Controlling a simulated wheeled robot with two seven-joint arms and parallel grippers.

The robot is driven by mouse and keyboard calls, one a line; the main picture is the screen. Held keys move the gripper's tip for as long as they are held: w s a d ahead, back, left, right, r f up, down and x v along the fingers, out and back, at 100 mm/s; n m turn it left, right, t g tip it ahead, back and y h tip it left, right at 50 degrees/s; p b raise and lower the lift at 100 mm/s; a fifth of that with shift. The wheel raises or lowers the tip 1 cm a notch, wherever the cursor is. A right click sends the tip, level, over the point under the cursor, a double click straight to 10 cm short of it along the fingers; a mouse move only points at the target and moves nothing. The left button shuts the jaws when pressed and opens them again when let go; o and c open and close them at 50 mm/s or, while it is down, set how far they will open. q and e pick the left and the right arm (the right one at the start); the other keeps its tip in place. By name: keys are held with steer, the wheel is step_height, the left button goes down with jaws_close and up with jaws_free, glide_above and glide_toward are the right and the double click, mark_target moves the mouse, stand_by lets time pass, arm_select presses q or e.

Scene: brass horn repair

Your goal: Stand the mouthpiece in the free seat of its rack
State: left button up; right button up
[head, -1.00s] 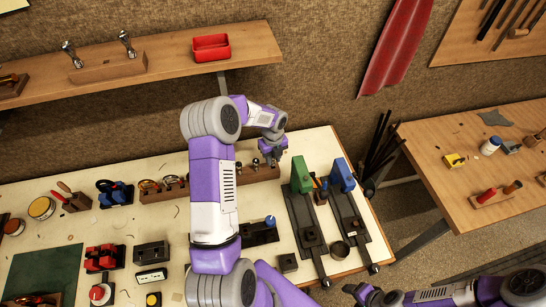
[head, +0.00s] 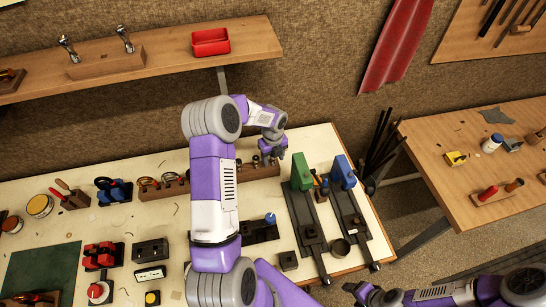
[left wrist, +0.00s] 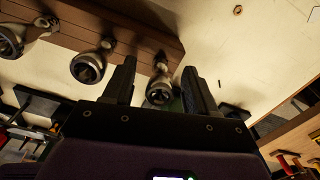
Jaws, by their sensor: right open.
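A long wooden rack (head: 222,177) lies along the back of the bench. In the left wrist view the rack (left wrist: 100,22) holds several metal mouthpieces with round cups. One mouthpiece (left wrist: 160,86) is at the rack's end and shows between the fingers of my left gripper (left wrist: 158,88), with a gap on each side. My left gripper (head: 272,157) is open, pointing down at the rack's right end. Its fingertips and that mouthpiece are hard to make out in the head view. My right gripper (head: 366,294) is open and empty at the lower right, away from the rack.
Two vises, green (head: 302,178) and blue (head: 343,172), stand close to the right of my left gripper. The wall shelf (head: 170,55) carries a wooden block (head: 106,67) with two silver pieces and a red bin (head: 210,42). My left arm hides part of the bench.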

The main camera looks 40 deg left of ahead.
arm_select(q)
steer(key=shift+r, duration=0.1)
step_height(320, 180, up, 7)
steer(key=shift+r, duration=0.2)
stand_by(0.7)
